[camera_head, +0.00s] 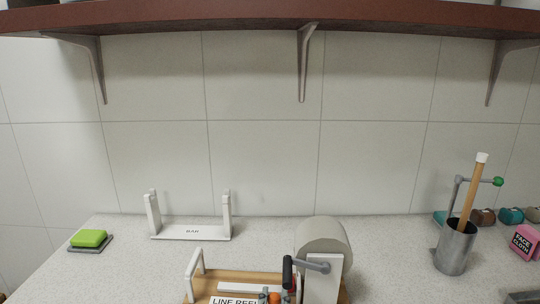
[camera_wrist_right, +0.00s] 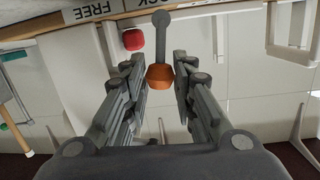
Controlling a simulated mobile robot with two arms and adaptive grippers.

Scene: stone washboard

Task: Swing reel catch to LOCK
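The line reel (camera_head: 338,285) stands at the bottom centre of the head view, with a grey drum, a white side plate and a crank with a black handle. Its catch is a grey lever with an orange knob (camera_wrist_right: 160,77) in the right wrist view; the knob also shows in the head view (camera_head: 274,297). FREE (camera_wrist_right: 95,10) and partly cut-off LOCK lettering sit at the top edge of the wrist view. My right gripper (camera_wrist_right: 158,62) is open, its fingers on either side of the orange knob, with visible gaps. My left gripper is not in view.
A red knob (camera_wrist_right: 133,39) sits close to the catch. A white bar stand (camera_head: 190,232), a green sponge (camera_head: 88,238) and a grey cup (camera_head: 455,250) with a wooden-handled tool stand on the counter. A pink face-cloth box (camera_head: 524,242) is at right. A shelf (camera_head: 250,17) overhangs the tiled wall.

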